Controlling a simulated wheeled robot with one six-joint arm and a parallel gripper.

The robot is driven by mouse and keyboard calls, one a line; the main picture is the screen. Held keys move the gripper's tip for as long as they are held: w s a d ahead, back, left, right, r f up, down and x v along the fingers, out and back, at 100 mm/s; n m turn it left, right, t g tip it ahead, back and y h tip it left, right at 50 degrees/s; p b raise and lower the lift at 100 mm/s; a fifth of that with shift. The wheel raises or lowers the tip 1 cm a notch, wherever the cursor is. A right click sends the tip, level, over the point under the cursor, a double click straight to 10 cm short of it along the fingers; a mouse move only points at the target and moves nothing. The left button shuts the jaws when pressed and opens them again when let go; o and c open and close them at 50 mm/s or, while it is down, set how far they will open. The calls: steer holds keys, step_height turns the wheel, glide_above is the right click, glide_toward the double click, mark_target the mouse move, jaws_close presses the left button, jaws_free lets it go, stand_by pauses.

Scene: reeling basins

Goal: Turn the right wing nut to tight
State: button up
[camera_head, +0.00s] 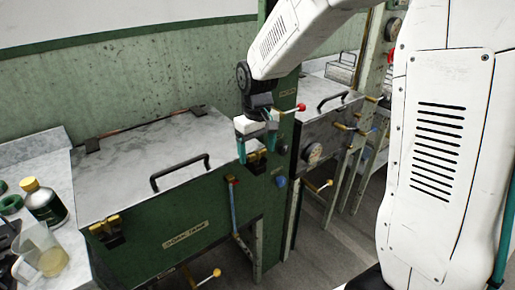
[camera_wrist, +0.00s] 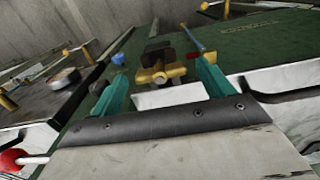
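The right wing nut is brass-yellow and sits on a dark clamp on the green tank front; it shows in the wrist view (camera_wrist: 160,73), and in the head view (camera_head: 257,160) it is partly hidden by my gripper. My gripper (camera_head: 256,153) is over the tank's front right corner. In the wrist view its two teal fingers (camera_wrist: 160,72) are spread wide, one on each side of the wing nut, with visible gaps. Nothing is held. A second brass wing nut (camera_head: 105,226) is on the left clamp of the same tank. The lid (camera_head: 150,150) lies flat.
A black lid handle (camera_head: 180,172) rises left of my gripper. A red-tipped lever (camera_head: 300,107), a blue knob (camera_head: 280,182) and a blue lever (camera_head: 234,205) are close by. A bottle (camera_head: 45,203) and a jug (camera_head: 40,250) stand at left.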

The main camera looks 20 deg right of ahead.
mark_target(257, 151)
step_height(257, 151, up, 8)
steer(key=shift+f, duration=0.1)
stand_by(0.4)
stand_by(0.4)
steer(key=s+d+r+m, duration=0.1)
steer(key=s+r, duration=0.1)
steer(key=s, duration=1.2)
steer(key=s+d+r+m+t, duration=0.1)
steer(key=s+d+r, duration=0.1)
steer(key=s, duration=1.1)
steer(key=shift+s+m, duration=0.3)
steer(key=shift+s, duration=0.05)
